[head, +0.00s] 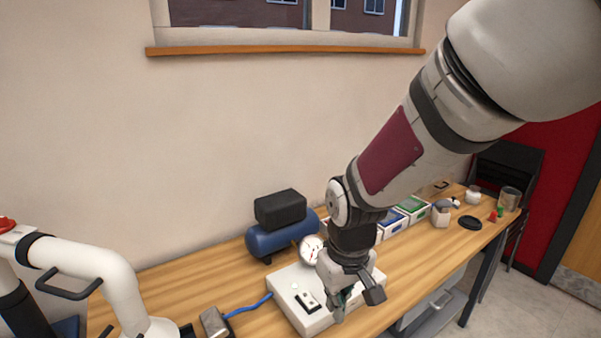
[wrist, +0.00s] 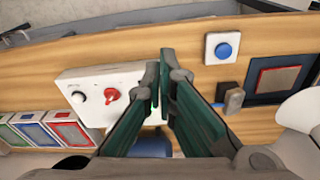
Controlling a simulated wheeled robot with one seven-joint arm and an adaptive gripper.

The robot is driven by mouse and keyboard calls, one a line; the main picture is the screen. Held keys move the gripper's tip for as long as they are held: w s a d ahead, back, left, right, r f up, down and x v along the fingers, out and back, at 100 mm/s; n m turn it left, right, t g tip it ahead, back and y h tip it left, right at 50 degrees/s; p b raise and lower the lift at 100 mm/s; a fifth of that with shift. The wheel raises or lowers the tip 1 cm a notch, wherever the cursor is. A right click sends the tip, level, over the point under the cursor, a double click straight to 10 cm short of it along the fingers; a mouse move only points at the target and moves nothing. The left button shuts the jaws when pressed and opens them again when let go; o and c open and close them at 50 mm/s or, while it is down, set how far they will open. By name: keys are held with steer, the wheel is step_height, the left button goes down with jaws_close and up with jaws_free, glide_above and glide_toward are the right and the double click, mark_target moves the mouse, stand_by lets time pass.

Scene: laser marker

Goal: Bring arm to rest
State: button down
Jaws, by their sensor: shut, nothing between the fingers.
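My arm (head: 400,150) reaches down from the upper right of the head view over the workbench. My gripper (head: 352,300) points down over the right part of a white control box (head: 285,290) on the bench. In the wrist view the two green-lined fingers of my gripper (wrist: 159,85) come together beside the same white box (wrist: 95,78), which carries a black knob and a red knob. The fingers are shut and empty. I cannot tell whether the fingertips touch the box.
A blue compressor (head: 270,240) and a round gauge (head: 312,250) stand behind the box. A grey block (head: 214,322) with a blue cable lies left, near a white machine arm (head: 90,262). Coloured trays (head: 413,209) line the wall side. A blue button (wrist: 223,50) shows in the wrist view.

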steer(key=s+d+r+m+t, duration=0.2)
steer(key=s+d+r, duration=0.4)
steer(key=s+r, duration=0.1)
steer(key=s+d+r+m+t, duration=0.2)
steer(key=s+d+r, duration=0.4)
steer(key=r, duration=0.4)
steer(key=shift+s+r+m, duration=0.3)
steer(key=shift+s+m, duration=0.4)
steer(key=shift+s, duration=0.15)
